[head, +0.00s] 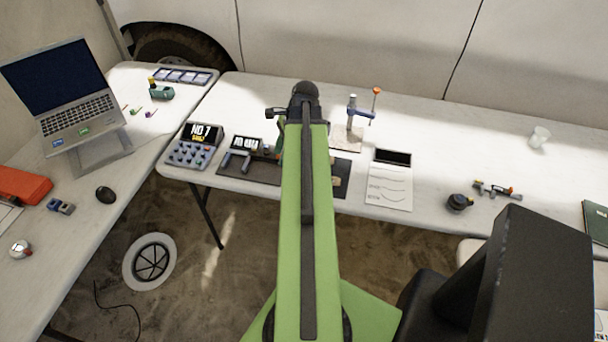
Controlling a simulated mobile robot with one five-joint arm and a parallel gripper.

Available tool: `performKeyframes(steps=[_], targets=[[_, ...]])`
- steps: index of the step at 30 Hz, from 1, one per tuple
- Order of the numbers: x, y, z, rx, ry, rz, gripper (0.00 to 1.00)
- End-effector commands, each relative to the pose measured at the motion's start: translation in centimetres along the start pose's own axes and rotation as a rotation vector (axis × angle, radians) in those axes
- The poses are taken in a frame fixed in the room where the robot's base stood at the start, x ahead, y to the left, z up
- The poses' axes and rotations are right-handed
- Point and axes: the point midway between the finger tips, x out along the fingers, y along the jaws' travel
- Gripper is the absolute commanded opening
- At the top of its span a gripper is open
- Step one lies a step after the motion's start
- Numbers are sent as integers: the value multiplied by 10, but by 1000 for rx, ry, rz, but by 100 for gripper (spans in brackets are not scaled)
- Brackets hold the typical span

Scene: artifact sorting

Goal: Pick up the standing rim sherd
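I cannot make out a standing rim sherd for certain. A small tan piece (337,181) shows on the dark mat (342,167) just right of my arm; my arm may hide more of it, and I cannot tell if it is the sherd. My green arm reaches forward over the middle of the table and covers the centre of the mat. My gripper is hidden beyond the arm's far end.
A button box (190,152) stands left of the mat, a blue-armed stand (353,113) behind it. A paper sheet (390,187), a dark round object (459,203) and a white cup (539,138) are to the right. A laptop (68,92) is on the left table.

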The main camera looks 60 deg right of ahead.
Motion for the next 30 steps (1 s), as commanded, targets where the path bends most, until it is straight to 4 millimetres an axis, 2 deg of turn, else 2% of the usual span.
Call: performKeyframes(steps=[1,3,6,9,13,17,20,30], targets=[[-21,6,-35,147,-13,-31,36],[-40,16,-71,326,-34,-66,36],[-58,29,-106,505,-58,-102,36],[-66,36,-123,594,-72,-119,36],[-68,39,-127,618,-76,-123,36],[-57,38,-127,614,-75,-122,36],[-40,36,-127,613,-75,-121,36],[39,26,-125,609,-74,-121,36]])
